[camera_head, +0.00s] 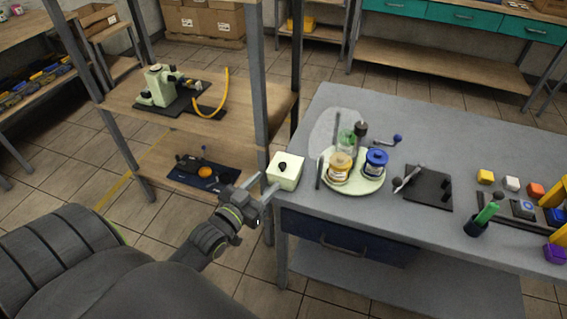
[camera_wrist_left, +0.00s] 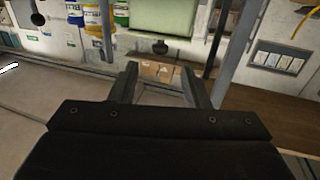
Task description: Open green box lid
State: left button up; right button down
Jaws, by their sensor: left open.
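The pale green box (camera_head: 286,177) stands at the left edge of the grey workbench, with a dark knob (camera_head: 283,165) on its lid. The lid looks closed. My left gripper (camera_head: 262,187) is open and empty, at the left front side of the box, with its fingers pointing towards it. In the left wrist view the open fingers (camera_wrist_left: 160,85) show below the pale green box (camera_wrist_left: 170,17) and its dark knob (camera_wrist_left: 160,47). Whether a finger touches the box I cannot tell. My right gripper is not in view.
A round tray (camera_head: 360,185) with a yellow jar (camera_head: 340,167), a blue jar (camera_head: 375,164) and a green jar stands right of the box. A wooden shelf (camera_head: 240,98) with grey posts is close on the left. The bench front (camera_head: 400,225) is mostly clear.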

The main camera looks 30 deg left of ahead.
aim_at(280, 167)
pick_arm(q)
jog(key=w, duration=0.9)
jog(key=shift+d, duration=0.1)
jog(key=shift+s, duration=0.1)
grip_shut()
